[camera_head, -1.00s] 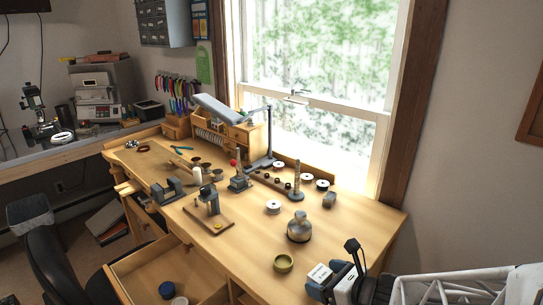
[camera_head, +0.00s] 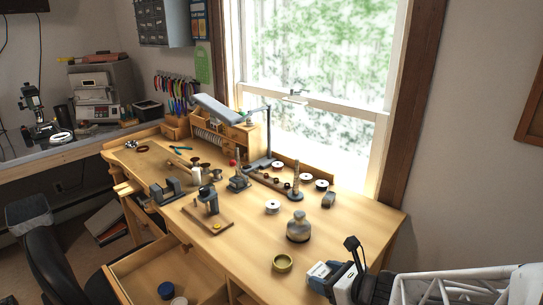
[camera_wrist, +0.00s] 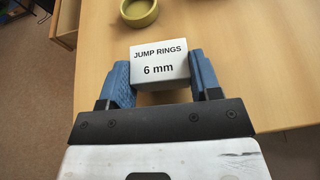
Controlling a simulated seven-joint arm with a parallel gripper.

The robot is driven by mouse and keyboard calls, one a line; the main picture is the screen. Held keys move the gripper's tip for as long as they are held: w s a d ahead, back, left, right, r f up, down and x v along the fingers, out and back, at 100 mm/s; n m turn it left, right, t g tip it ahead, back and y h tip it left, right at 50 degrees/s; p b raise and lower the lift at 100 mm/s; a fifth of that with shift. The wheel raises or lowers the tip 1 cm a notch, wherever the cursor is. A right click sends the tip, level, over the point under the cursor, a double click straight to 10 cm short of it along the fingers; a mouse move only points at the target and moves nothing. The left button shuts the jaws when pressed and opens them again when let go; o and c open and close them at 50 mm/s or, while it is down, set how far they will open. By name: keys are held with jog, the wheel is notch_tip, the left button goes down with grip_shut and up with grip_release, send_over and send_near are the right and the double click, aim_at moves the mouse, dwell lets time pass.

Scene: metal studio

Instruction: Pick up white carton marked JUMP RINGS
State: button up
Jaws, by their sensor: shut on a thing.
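The white carton (camera_wrist: 159,62) marked JUMP RINGS 6 mm sits between the two blue fingers of my gripper (camera_wrist: 163,80) in the wrist view. My gripper is shut on it, with a finger against each side. In the head view the carton (camera_head: 319,270) shows at the front right of the wooden workbench (camera_head: 245,260), partly hidden by my gripper (camera_head: 325,279). I cannot tell whether the carton's underside touches the bench.
An olive-green bowl (camera_head: 283,263) stands close by on the bench, left of the carton. A round metal flask (camera_head: 299,229) stands behind it. An open drawer (camera_head: 150,272) juts out at the front left. The bench's front edge is near my gripper.

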aim_at(326, 276)
notch_tip(326, 276, up, 9)
jog(key=shift+r, duration=0.2)
dwell(0.3)
dwell(0.6)
